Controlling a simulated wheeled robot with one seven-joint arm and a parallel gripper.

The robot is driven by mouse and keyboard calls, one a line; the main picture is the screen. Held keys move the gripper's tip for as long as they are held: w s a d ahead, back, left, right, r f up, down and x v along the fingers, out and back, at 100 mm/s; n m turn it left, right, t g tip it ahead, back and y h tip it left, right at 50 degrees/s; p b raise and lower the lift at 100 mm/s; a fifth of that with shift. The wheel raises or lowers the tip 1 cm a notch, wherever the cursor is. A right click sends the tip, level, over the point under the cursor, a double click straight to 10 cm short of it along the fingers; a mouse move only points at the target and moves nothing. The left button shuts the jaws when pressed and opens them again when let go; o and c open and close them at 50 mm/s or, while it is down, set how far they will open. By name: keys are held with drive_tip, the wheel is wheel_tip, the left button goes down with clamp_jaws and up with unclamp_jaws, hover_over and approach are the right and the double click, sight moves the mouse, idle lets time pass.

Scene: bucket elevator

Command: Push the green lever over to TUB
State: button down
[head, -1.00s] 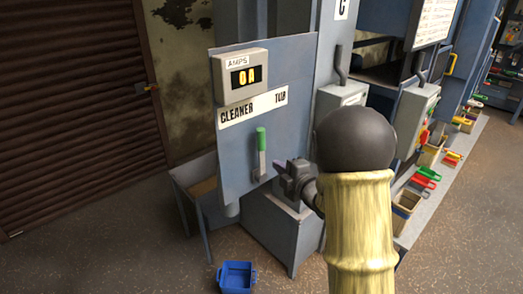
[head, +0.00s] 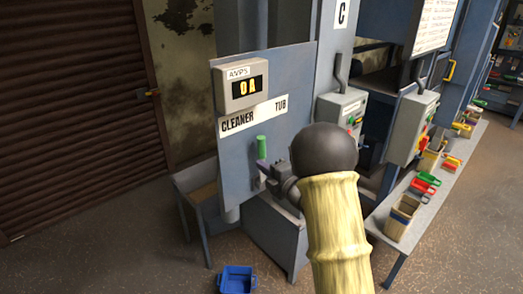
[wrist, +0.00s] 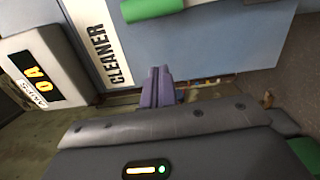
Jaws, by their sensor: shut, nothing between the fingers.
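The green lever (head: 262,148) stands upright on the blue-grey panel (head: 235,175), below the sign (head: 255,116) that reads CLEANER on the left and TUB on the right. My gripper (head: 264,172) is shut and empty, in front of the lever's lower part and hiding most of its grey shaft. In the wrist view the shut purple fingers (wrist: 157,88) point at the panel. The green lever handle (wrist: 152,8) lies at the top edge there, with a visible gap to the fingers. I cannot tell whether the gripper touches the shaft.
An AMPS display (head: 242,83) reading 0A juts out above the sign. A blue bin (head: 237,279) sits on the floor below. A bench (head: 388,232) with tubs and coloured handles runs along the right. Floor at the lower left is clear.

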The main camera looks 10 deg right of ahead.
sight(261, 154)
drive_tip(key=w+p, duration=0.2)
drive_tip(key=w, duration=0.1)
drive_tip(key=w+p, duration=0.2)
drive_tip(key=w, duration=0.1)
drive_tip(key=shift+w+a+r, duration=0.2)
drive_tip(key=shift+w, duration=0.1)
drive_tip(key=shift+w+d+f+p, duration=0.1)
drive_tip(key=shift+w+d+p, duration=0.15)
drive_tip(key=shift+d+p, duration=0.05)
drive_tip(key=shift+w+a, duration=0.1)
drive_tip(key=shift+a, duration=0.05)
